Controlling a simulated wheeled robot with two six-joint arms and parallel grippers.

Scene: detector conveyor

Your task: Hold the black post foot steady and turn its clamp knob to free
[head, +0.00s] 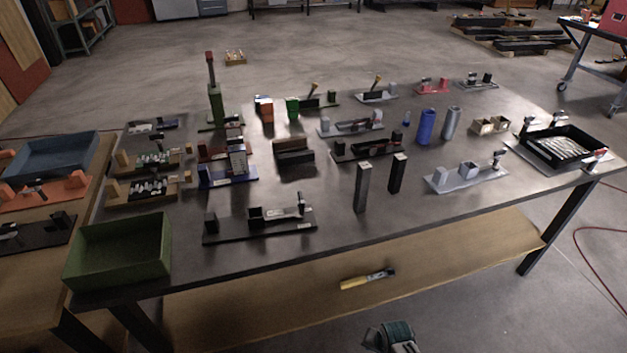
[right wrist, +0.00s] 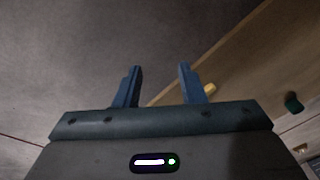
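In the head view, a black base plate (head: 260,226) lies near the table's front edge, left of centre. It carries a small black block, an open-topped holder and a small upright fitting at its right end. Other dark fixtures stand behind it, including a long black one (head: 372,150), and I cannot tell which is the post foot. No clamp knob can be made out clearly. My right gripper (right wrist: 160,70) is open and empty in the right wrist view, its blue fingers apart, with no fixture between them. My left gripper is not in view.
A green bin (head: 120,250) stands at the table's front left corner. Two posts, one grey (head: 361,188) and one black (head: 397,174), stand right of the black plate. A yellow-handled tool (head: 366,279) lies on the lower shelf (head: 440,262). A black tray (head: 570,133) is at the right.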

